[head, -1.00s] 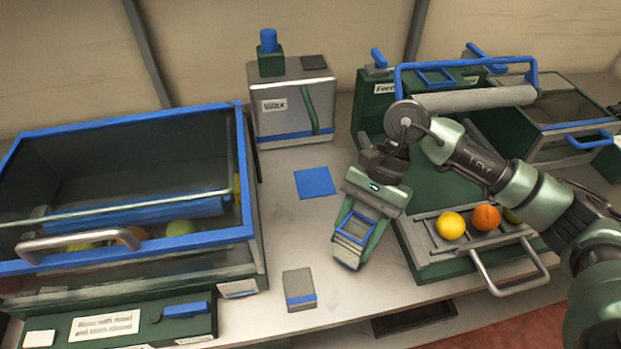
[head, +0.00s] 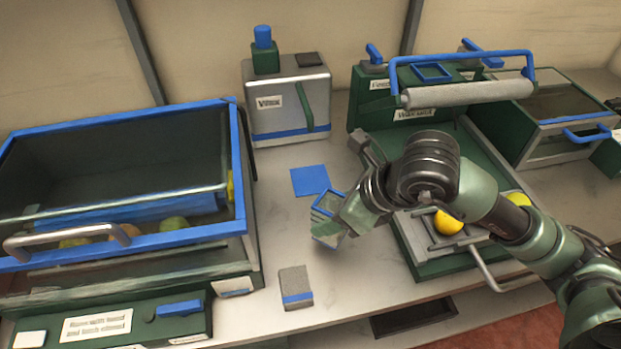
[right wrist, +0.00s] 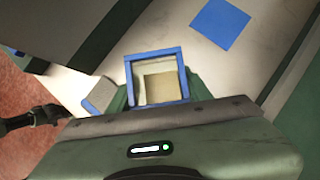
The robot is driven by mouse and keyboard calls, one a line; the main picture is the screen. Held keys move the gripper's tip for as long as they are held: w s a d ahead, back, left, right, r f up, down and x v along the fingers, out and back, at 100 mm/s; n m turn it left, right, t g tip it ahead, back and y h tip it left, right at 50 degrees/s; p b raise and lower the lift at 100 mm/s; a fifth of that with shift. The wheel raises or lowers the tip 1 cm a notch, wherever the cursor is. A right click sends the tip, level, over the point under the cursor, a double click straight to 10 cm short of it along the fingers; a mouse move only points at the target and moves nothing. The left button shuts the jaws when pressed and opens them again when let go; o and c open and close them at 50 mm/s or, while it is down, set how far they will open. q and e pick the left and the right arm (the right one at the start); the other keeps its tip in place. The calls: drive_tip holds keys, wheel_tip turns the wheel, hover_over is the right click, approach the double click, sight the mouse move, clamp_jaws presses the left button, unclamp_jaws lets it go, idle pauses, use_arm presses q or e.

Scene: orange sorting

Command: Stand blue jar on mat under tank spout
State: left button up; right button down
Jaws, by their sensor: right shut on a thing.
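The blue jar (head: 329,204) is a square, open-topped jar with a blue rim. My right gripper (head: 338,226) is shut on it, just in front of the blue square mat (head: 310,181). In the right wrist view, the jar's rim (right wrist: 156,55) faces the camera and its inside looks empty. The mat (right wrist: 220,24) lies beyond it to the upper right, apart from the jar. The wax tank (head: 290,105) stands behind the mat; I cannot make out its spout.
A grey block with a blue band (head: 296,288) lies near the table's front edge. A large blue-rimmed bin (head: 240,180) with fruit stands at left. The green feed machine (head: 378,105), with a roller and fruit tray, stands at right.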

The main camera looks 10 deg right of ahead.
drive_tip(key=shift+w+r, duration=0.15)
drive_tip(key=shift+w, duration=0.25)
drive_tip(key=w+p, duration=0.1)
drive_tip(key=w, duration=1.6)
drive_tip(key=shift+w, duration=0.15)
wheel_tip(320, 180, down, 4)
drive_tip(key=shift+r+b, duration=0.1)
drive_tip(key=shift+b, duration=1.05)
drive_tip(key=c, duration=0.6)
unclamp_jaws()
drive_tip(key=shift+c, duration=0.2)
drive_tip(key=v, duration=1.2)
drive_tip(key=shift+b, duration=0.3)
